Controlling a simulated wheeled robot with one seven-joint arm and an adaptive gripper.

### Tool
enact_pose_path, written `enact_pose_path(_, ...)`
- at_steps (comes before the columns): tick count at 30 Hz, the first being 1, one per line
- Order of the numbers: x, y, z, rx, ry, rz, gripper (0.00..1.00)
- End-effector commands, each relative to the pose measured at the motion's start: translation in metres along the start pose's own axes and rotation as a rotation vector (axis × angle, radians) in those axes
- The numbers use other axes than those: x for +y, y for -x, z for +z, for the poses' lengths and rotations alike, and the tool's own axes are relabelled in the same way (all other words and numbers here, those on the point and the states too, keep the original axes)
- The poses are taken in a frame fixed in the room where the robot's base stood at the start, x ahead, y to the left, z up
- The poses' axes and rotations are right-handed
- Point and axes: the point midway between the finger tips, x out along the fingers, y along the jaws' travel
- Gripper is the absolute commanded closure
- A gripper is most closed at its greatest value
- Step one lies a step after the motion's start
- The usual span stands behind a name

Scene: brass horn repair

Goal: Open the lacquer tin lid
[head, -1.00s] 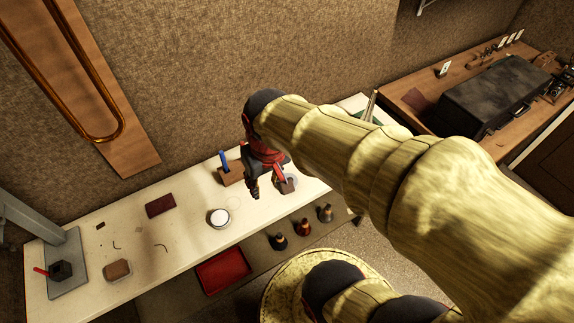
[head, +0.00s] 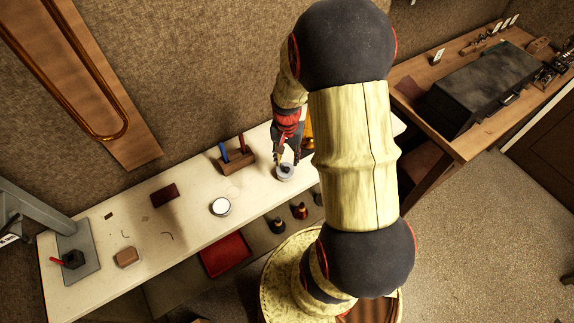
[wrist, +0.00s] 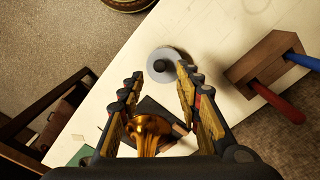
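A round grey tin with a lighter rim (head: 285,175) stands on the white bench, right of the wooden block. In the wrist view its grey lid (wrist: 172,52) has a small dark knob (wrist: 160,66) at the centre, and the lid appears seated on the tin. My gripper (head: 287,158) points down just above the tin. In the wrist view my gripper (wrist: 160,74) is open, its two fingers apart on either side of the knob's line, with nothing held. I cannot tell the exact height of the fingertips above the knob.
A wooden block (head: 238,165) with blue and red handled tools stands close left of the tin. A brass flared piece (wrist: 150,130) is near on the other side. A white-topped round container (head: 220,207) is further left. A red tray (head: 225,254) lies below the bench.

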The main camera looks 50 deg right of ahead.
Motion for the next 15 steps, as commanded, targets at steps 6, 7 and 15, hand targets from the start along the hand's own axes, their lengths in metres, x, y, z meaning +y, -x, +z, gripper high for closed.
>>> enact_pose_path(6,0.000,-0.033,0.000,-0.002,0.001,0.001,0.66)
enact_pose_path(7,0.000,-0.036,0.000,-0.001,0.001,0.001,0.66)
enact_pose_path(15,0.000,-0.048,0.000,0.001,0.002,0.000,0.66)
